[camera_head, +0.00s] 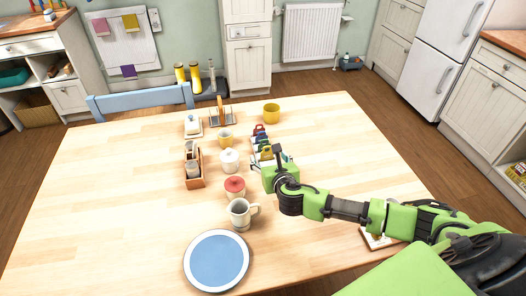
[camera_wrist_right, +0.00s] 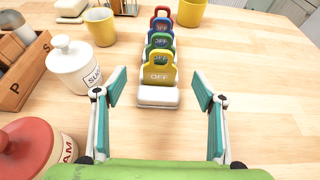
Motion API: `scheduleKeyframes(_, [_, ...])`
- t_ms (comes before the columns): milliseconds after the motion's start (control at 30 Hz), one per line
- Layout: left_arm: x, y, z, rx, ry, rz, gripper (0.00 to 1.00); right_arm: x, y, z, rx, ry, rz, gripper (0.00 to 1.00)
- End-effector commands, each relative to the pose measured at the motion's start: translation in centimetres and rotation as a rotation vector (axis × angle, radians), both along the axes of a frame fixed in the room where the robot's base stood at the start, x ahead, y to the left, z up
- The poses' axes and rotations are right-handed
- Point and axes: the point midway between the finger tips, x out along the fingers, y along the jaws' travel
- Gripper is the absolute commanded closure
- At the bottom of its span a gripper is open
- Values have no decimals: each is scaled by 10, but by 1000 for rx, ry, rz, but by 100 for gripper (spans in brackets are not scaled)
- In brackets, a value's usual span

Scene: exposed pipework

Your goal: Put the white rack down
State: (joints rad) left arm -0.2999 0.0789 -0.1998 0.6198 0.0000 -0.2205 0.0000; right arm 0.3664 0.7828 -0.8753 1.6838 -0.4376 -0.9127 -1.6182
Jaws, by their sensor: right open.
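The white rack (camera_wrist_right: 158,97) stands on the wooden table with a row of coloured tags in it. The nearest is a yellow tag marked OFF (camera_wrist_right: 158,70), with green, blue and red ones behind. In the head view the tags (camera_head: 262,138) show just beyond my right gripper (camera_head: 271,160). My right gripper (camera_wrist_right: 159,90) is open, its two teal-padded fingers wide apart on either side of the rack's near end. Neither finger appears to touch the rack. My left gripper is in neither view.
Left of the rack are a white sugar jar (camera_wrist_right: 75,66), a red-lidded jar (camera_head: 235,187) and a wooden caddy (camera_head: 193,170). A mug (camera_head: 240,213) and blue plate (camera_head: 216,262) are nearer. A yellow cup (camera_head: 271,113) is behind. The table's right side is fairly clear.

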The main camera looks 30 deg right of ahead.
Motion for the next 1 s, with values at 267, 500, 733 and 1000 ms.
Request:
scheduleKeyframes(267, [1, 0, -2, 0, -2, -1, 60, 22, -5, -10, 1, 0, 0, 36])
scheduleKeyframes(500, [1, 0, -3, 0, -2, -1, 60, 45, -11, -22, 1, 0, -1, 36])
scheduleKeyframes(733, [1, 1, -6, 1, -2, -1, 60, 65, -16, -31, 0, 1, -1, 36])
scheduleKeyframes(1000, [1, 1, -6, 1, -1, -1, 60, 67, -16, -32, 1, 1, 1, 36])
